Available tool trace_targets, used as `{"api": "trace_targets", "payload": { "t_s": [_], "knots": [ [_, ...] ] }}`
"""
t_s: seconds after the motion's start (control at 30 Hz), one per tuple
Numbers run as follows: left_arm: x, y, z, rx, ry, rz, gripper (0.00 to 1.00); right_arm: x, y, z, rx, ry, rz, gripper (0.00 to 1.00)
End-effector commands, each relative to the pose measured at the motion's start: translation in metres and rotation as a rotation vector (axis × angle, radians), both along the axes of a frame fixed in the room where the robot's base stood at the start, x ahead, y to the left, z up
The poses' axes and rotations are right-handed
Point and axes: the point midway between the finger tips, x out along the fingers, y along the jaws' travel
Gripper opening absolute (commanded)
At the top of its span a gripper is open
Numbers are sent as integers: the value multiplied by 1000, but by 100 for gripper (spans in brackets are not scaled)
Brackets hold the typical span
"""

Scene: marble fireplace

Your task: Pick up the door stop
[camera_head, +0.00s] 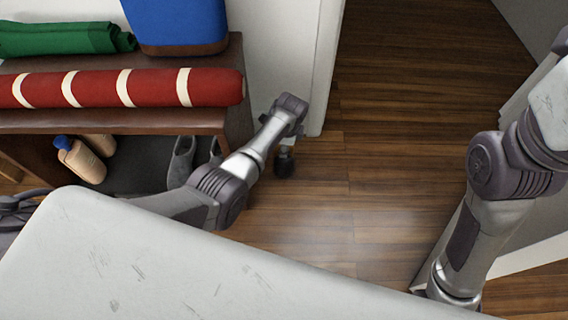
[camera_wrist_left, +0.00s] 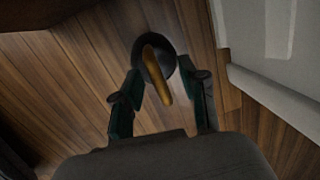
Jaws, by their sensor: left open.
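The door stop (camera_wrist_left: 152,50) shows in the left wrist view as a dark round piece with an orange-tan bar across it, over the wood floor. My left gripper (camera_wrist_left: 166,86) is open, with one finger on each side of the bar. The fingers look apart from it, and I cannot tell the height gap. In the head view a small dark round thing (camera_head: 284,163), apparently the door stop, is on the floor just below my left wrist. My left fingers are mostly hidden there. My right arm is at the right, its gripper outside the picture.
A wooden bench (camera_head: 120,122) at the left bears a red striped roll (camera_head: 125,88), a green folded cloth (camera_head: 60,38) and a blue bag (camera_head: 178,22). Shoes (camera_head: 182,158) and bottles (camera_head: 80,160) are underneath. A white wall edge (camera_head: 318,90) stands beside my left wrist. Floor to the right is clear.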

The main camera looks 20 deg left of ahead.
Motion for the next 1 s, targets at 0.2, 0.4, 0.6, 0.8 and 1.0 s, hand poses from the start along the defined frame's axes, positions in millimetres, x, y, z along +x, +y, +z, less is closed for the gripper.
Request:
{"api": "trace_targets", "payload": {
  "t_s": [0.2,0.4,0.6,0.8,1.0],
  "knots": [
    [0,0,1,0,0,0,23,0,0,0,0,1,0,0],
    [0,0,0,0,0,0,0,0,0,0,0,0,0,0],
    [0,0,0,1,1,0,0,0,0,0,0,0,0,0],
    [2,0,3,1,-6,-1,0,0,0,0,0,0,1,0],
    [2,0,6,1,-6,-1,0,0,0,3,0,-1,1,0]
  ]
}}
